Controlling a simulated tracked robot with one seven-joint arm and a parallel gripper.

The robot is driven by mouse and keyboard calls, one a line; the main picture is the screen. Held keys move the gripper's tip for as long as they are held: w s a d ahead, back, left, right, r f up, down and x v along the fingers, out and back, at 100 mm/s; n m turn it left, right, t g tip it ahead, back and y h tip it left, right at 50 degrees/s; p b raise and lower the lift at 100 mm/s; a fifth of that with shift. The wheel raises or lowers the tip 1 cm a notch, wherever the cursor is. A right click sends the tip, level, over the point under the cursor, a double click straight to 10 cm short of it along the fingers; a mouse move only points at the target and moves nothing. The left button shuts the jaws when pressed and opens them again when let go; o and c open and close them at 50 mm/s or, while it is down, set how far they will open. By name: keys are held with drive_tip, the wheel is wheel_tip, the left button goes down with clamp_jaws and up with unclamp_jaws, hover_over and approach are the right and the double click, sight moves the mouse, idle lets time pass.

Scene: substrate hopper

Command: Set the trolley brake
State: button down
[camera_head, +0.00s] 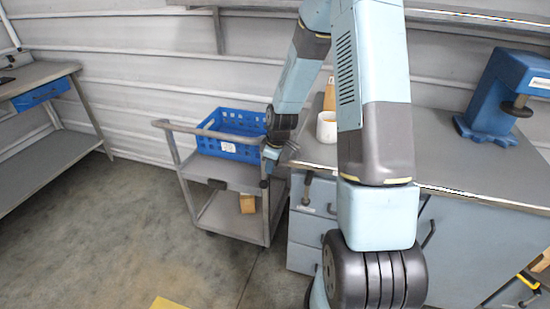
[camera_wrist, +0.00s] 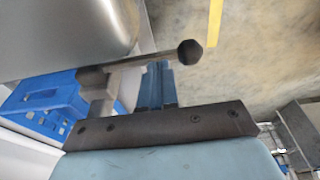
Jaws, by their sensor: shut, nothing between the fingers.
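The grey two-shelf trolley (camera_head: 225,172) stands left of the counter in the head view, with its handle bar (camera_head: 205,131) along its near upper side. My gripper (camera_head: 268,155) is at the trolley's right end, beside the upper shelf. In the wrist view, my shut, empty gripper (camera_wrist: 158,86) points up the picture. A grey rod with a dark faceted knob (camera_wrist: 189,52) crosses over the fingers there. I cannot tell whether it is the brake lever or part of the handle, or whether the fingers touch it. No brake can be clearly made out.
The counter (camera_head: 440,160) with a white cup (camera_head: 327,127) and a blue press (camera_head: 505,95) is at right. A bench (camera_head: 40,150) is at left.

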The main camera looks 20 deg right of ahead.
drive_tip(key=shift+w+a+f, duration=0.15)
drive_tip(key=shift+f, duration=0.8)
